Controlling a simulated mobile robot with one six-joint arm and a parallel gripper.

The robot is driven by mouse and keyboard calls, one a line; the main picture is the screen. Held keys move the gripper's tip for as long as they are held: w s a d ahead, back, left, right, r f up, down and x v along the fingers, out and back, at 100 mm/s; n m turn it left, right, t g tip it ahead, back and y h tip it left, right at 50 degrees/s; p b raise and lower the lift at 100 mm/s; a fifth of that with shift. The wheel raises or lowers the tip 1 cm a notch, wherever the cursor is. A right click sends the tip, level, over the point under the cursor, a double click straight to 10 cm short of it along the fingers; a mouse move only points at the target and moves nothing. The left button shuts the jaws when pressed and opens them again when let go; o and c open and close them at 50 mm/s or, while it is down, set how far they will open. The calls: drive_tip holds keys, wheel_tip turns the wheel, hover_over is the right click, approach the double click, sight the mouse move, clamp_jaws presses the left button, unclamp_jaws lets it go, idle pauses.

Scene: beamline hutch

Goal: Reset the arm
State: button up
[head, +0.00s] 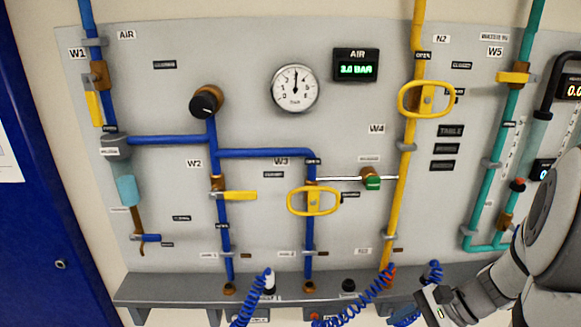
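My arm (490,290) enters from the right edge and slants down to the left, in front of the lower right of the panel. Its dark end, where my gripper (434,306) is, reaches the bottom edge of the head view. I cannot make out the fingers, so whether it is open or shut, or holds anything, is hidden. The arm end appears close to the grey shelf (180,290) and a blue coiled hose (405,314); I cannot tell whether they touch.
A grey panel (250,95) carries blue, yellow and green pipes. Yellow handles (314,213) stick out, as does a black knob (206,101). A round gauge (295,89) and a display reading 3.0 BAR (356,66) sit above. Blue coiled hoses (355,298) hang at the shelf.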

drive_tip(key=s+a+r+n+t+h, duration=0.1)
drive_tip(key=s+a+r+n+h, duration=0.1)
drive_tip(key=a+r+n+h, duration=0.2)
drive_tip(key=s+a+r+n+t+h, duration=0.1)
drive_tip(key=s+a+r+n+h, duration=0.2)
drive_tip(key=n, duration=0.8)
wheel_tip(320, 180, up, 2)
drive_tip(key=shift+a+r+h, duration=0.1)
drive_tip(key=shift+a+h, duration=0.3)
drive_tip(key=shift+h, duration=0.4)
idle(0.4)
